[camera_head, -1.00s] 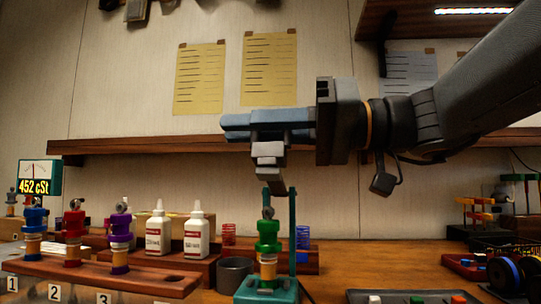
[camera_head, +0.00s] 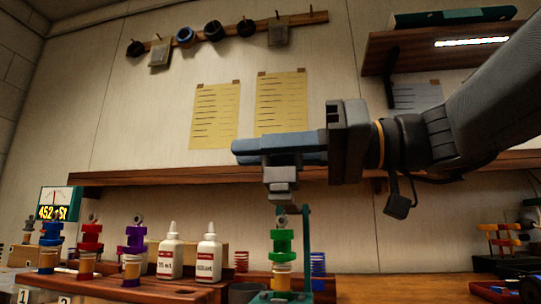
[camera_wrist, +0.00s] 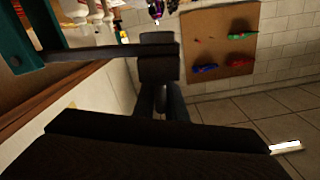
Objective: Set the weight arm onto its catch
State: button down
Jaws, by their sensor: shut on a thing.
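My gripper (camera_head: 250,150) reaches in from the right in the head view, level above the teal stand. It is shut on a grey blocky piece (camera_head: 281,188), seemingly the weight arm's end, which hangs below the fingers. In the wrist view the arm is a dark bar (camera_wrist: 95,52) running from the teal post (camera_wrist: 43,22) to a dark block at the fingers (camera_wrist: 160,98). In the head view the post (camera_head: 306,235) stands behind a green damper (camera_head: 282,243) with a ring on top, just below the grey piece. I cannot make out the catch.
A wooden rack (camera_head: 115,288) with blue, red and purple dampers stands at left, near two white bottles (camera_head: 209,257). A meter (camera_head: 58,204) stands behind. Coloured parts lie at far right. A shelf edge (camera_head: 200,176) runs along the wall behind my gripper.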

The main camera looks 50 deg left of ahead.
jog(key=shift+s, duration=0.1)
jog(key=c, duration=1.8)
grip_release()
jog(key=shift+d, duration=0.1)
jog(key=shift+c, duration=0.2)
jog(key=v, duration=0.8)
jog(key=shift+p, duration=0.35)
